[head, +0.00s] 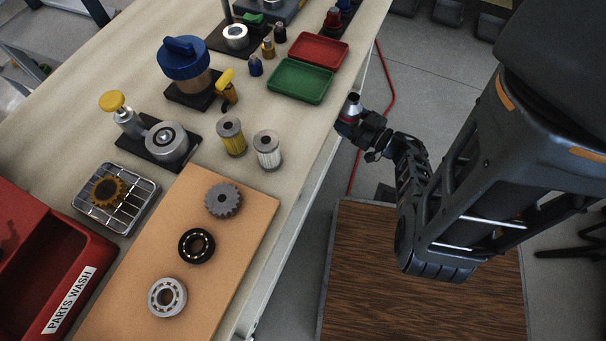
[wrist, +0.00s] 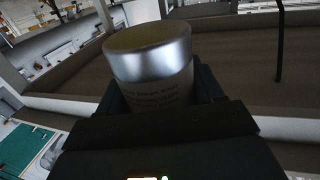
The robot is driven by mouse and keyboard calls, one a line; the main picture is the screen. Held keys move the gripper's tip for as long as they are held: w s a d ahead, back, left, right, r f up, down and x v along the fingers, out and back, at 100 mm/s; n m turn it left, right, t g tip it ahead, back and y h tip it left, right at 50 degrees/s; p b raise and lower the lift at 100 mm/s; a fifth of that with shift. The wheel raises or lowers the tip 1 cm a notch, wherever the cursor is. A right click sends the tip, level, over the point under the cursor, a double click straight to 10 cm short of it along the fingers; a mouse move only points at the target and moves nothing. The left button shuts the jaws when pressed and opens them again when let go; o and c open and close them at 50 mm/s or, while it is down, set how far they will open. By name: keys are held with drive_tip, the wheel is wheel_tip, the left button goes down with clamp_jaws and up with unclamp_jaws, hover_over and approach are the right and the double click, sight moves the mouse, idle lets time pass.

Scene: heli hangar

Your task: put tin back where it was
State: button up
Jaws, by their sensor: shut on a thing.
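My gripper (head: 363,124) is shut on a silver tin (wrist: 150,62). In the head view the small tin (head: 353,103) sticks up from the jaws, beside the right edge of the bench and close to the green tray. In the wrist view the tin stands between the two jaws (wrist: 158,100), with a shiny metal rim, a dull top and faint dark print on its side. Its lower part is hidden by the gripper. I cannot tell from these frames which spot on the bench the tin came from.
A green tray (head: 300,81) and a red tray (head: 318,49) lie near the bench's right edge. Two filters, yellow (head: 231,136) and white (head: 267,150), stand nearby. Small bottles (head: 267,48) stand by a dark stand.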

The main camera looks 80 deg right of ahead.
wheel_tip(320, 180, down, 20)
drive_tip(key=f+b, duration=0.1)
drive_tip(key=b, duration=1.9)
drive_tip(key=w+f+b, duration=0.1)
drive_tip(key=w+f, duration=0.1)
drive_tip(key=w, duration=0.1)
drive_tip(key=w+f+b, duration=0.2)
drive_tip(key=w, duration=0.2)
drive_tip(key=w+a+f+b, duration=0.1)
drive_tip(key=w+f, duration=0.1)
drive_tip(key=w, duration=0.2)
drive_tip(key=shift+w+f+b, duration=0.15)
drive_tip(key=shift+f+b, duration=0.15)
drive_tip(key=shift+w+f+b, duration=0.1)
drive_tip(key=shift+f+b, duration=1.3)
drive_tip(key=shift+f, duration=0.6)
drive_tip(key=shift+f, duration=0.15)
drive_tip(key=o, duration=1.2)
